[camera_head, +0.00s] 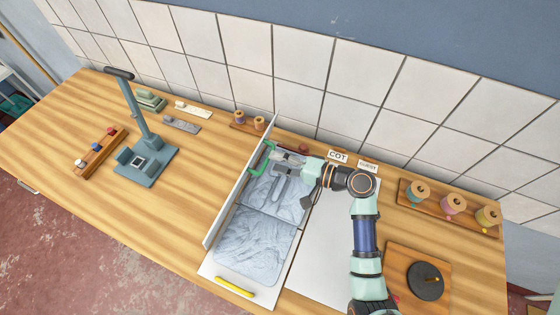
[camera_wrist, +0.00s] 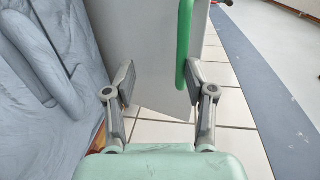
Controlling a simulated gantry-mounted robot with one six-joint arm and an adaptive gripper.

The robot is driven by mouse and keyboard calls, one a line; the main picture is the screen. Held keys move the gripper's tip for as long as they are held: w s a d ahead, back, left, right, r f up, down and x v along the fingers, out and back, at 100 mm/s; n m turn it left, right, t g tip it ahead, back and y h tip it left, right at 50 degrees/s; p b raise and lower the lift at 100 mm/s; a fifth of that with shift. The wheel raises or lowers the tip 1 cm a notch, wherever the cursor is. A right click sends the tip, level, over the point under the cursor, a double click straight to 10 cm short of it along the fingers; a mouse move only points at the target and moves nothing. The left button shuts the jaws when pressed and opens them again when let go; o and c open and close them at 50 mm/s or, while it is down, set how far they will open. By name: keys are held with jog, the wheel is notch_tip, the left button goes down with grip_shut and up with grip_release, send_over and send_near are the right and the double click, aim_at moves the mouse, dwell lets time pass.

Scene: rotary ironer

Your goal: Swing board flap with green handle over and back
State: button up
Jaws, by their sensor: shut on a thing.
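The white board flap (camera_head: 236,190) stands raised on its edge along the left side of the board, nearly upright. Its green handle (camera_head: 256,166) is near the far end, on the side facing my arm. My gripper (camera_head: 276,158) is at this handle, reaching from the right. In the wrist view the green handle (camera_wrist: 184,45) runs down between the fingers of my gripper (camera_wrist: 157,82), close to the right finger. The flap (camera_wrist: 150,65) shows behind it. My gripper is shut on the handle; the contact itself is hard to see.
A grey-blue cloth (camera_head: 255,245) lies on the board, with a yellow handle (camera_head: 235,287) at its front. A white panel (camera_head: 333,245) lies to the right. A press stand (camera_head: 147,160) is at left. Spools (camera_head: 453,205) stand at right.

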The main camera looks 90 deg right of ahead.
jog(key=shift+a+f, duration=0.1)
jog(key=shift+f, duration=0.1)
jog(key=v, duration=1.2)
jog(key=shift+r, duration=0.25)
jog(key=shift+r, duration=0.1)
